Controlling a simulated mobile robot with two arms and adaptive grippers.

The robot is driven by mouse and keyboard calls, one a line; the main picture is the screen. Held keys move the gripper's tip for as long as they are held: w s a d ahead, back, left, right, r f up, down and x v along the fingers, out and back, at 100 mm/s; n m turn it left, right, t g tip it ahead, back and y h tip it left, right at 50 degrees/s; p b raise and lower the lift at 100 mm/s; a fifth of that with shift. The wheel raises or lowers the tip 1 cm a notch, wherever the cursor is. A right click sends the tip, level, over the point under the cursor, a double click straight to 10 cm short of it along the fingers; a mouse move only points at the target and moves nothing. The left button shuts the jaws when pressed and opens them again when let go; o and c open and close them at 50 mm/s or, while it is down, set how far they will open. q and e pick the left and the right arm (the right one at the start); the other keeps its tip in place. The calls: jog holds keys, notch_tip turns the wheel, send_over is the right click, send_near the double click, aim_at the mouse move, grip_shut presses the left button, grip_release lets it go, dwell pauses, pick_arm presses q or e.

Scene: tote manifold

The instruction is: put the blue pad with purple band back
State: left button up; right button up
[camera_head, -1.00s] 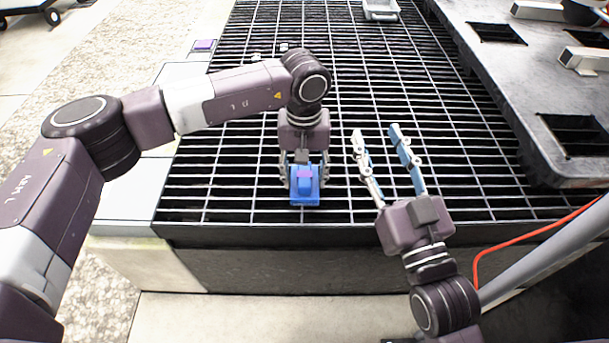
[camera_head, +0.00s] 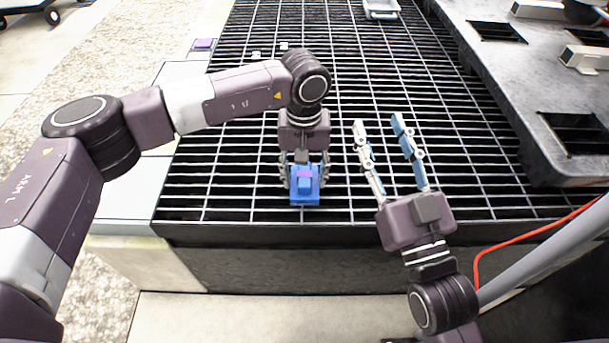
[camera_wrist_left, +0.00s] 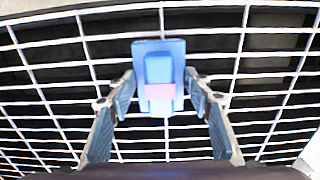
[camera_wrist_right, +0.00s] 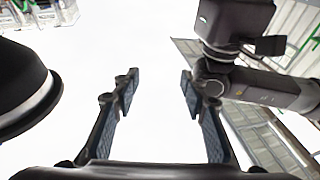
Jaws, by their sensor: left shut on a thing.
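The blue pad with the purple band (camera_head: 305,194) is at the near part of the black grating, close to its front edge. It has a flat blue base and a raised blue block crossed by a pinkish-purple band. My left gripper (camera_head: 304,180) is shut on it from above, with a finger on each side. In the left wrist view the pad (camera_wrist_left: 158,65) sits between the two fingertips (camera_wrist_left: 160,84) over the grating bars. I cannot tell if its base touches the grating. My right gripper (camera_head: 379,122) is open and empty, to the right of the pad.
A purple piece (camera_head: 203,44) lies on the pale ledge at the far left. Small pale pieces (camera_head: 256,54) sit on the far grating. A grey tray (camera_head: 381,14) is at the back. A metal slab (camera_head: 500,75) with square openings borders the right, near a red cable (camera_head: 520,240).

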pick_arm(q)
jog(key=shift+f, duration=0.15)
pick_arm(e)
jog(key=shift+s+r, duration=0.2)
jog(key=shift+r, duration=0.3)
pick_arm(q)
jog(key=o, duration=1.1)
pick_arm(e)
jog(key=shift+r, duration=0.1)
